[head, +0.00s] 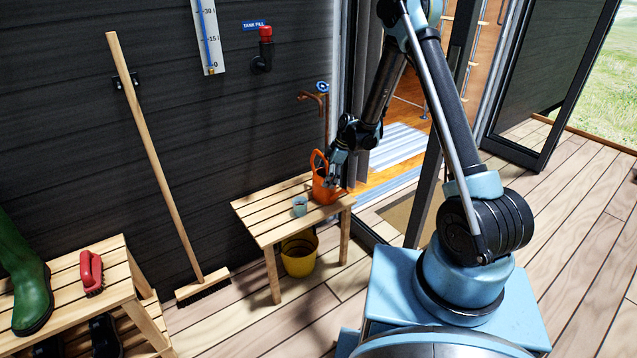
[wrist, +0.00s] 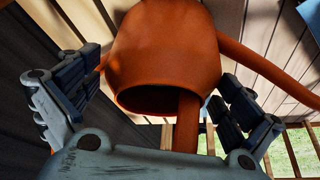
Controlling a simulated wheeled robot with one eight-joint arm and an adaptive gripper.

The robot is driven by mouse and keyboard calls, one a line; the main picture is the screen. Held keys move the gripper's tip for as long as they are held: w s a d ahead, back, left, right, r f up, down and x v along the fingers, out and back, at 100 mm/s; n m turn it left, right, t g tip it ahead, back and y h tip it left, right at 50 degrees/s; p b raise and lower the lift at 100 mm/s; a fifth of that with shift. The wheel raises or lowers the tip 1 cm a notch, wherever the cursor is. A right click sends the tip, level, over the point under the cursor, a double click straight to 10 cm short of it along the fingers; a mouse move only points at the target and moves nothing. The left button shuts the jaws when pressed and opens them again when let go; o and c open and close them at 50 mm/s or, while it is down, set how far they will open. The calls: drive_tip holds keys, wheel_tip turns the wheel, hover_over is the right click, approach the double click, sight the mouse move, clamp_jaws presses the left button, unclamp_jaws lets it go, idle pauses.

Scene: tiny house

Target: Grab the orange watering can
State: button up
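The orange watering can (head: 323,190) stands on the small slatted wooden bench (head: 262,217), near its right end by the wall. My gripper (head: 336,172) is at the can's upper right side in the head view and partly covers it. In the wrist view, the can (wrist: 165,50) fills the middle, with its round dark opening towards the camera. My gripper (wrist: 160,72) has its fingers spread, one on each side of the can. A gap shows between the left finger and the can; contact on the right is unclear.
A small teal cup (head: 299,206) stands on the bench left of the can. A yellow bucket (head: 299,257) is under the bench. A tap pipe (head: 325,103) rises behind the can. A broom (head: 155,160) leans on the wall. Open deck lies to the right.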

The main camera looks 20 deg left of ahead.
drive_tip(key=c, duration=1.4)
drive_tip(key=shift+r, duration=0.15)
